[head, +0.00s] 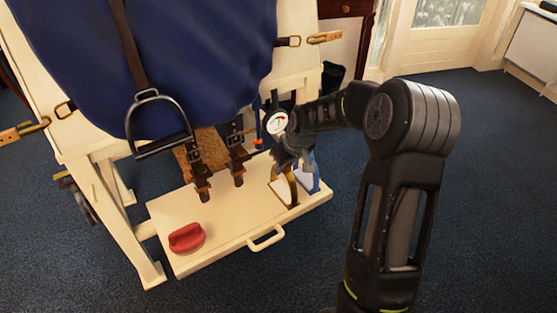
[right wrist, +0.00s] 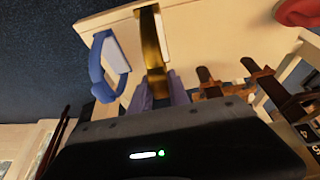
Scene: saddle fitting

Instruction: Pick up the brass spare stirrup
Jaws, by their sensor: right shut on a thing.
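The brass spare stirrup (head: 292,188) is at the right end of the pale tray (head: 225,218), with a white tread. In the right wrist view it shows as a gold band (right wrist: 151,48) with a pale tread beside it. My right gripper (head: 288,166) reaches down from above and is shut on its upper part. The fingers (right wrist: 162,88) sit on both sides of the brass in the right wrist view. I cannot tell whether the stirrup's lower end touches the tray. My left gripper is not in view.
A blue stirrup (head: 312,174) stands close beside the brass one. Brown straps with buckles (head: 200,176) hang over the tray's back. A black stirrup (head: 158,124) hangs before the blue saddle cloth (head: 200,50). A red object (head: 187,237) lies front left. The tray's front middle is clear.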

